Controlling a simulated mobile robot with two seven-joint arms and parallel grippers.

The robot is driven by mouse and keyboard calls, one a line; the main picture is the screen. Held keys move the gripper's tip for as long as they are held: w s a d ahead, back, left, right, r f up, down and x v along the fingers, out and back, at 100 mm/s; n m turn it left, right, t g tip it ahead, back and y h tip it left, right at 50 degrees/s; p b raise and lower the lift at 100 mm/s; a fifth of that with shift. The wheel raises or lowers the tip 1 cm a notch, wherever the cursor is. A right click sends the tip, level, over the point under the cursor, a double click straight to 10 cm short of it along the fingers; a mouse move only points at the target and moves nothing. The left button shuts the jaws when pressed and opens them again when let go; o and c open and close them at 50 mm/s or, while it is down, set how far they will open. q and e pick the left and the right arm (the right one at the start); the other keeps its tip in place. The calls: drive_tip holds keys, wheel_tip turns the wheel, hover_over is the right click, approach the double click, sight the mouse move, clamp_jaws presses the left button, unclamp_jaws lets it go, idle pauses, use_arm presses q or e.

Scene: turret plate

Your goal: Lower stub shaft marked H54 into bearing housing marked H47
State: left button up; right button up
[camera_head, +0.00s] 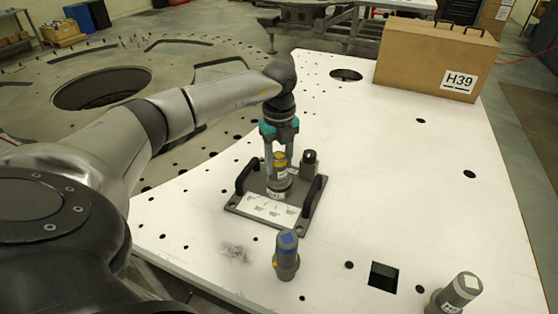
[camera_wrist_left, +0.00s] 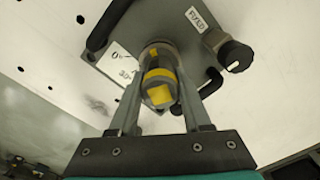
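My left gripper (camera_head: 279,172) points down over a grey plate fixture (camera_head: 243,199). Its two fingers stand on either side of a grey stub shaft with a yellow top (camera_head: 280,159) and appear closed on its sides. In the left wrist view the yellow-topped shaft (camera_wrist_left: 160,88) is between the fingers (camera_wrist_left: 160,75). The shaft looks upright over a round grey base on the fixture, probably the bearing housing; how deep it sits is hidden. I cannot read H54 or H47 on either. My right gripper is out of view.
The fixture has two black handles and a dark knob (camera_wrist_left: 235,55) near a "FIXED" label. A brown case marked H39 (camera_head: 425,60) is at the back. The white plate right of the fixture is mostly clear.

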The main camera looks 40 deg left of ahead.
use_arm(q)
drive_tip(key=o, duration=0.5)
drive_tip(key=shift+o, duration=0.2)
wheel_tip(320, 180, up, 15)
drive_tip(key=shift+r, duration=0.15)
drive_tip(key=shift+d, duration=0.1)
idle(0.7)
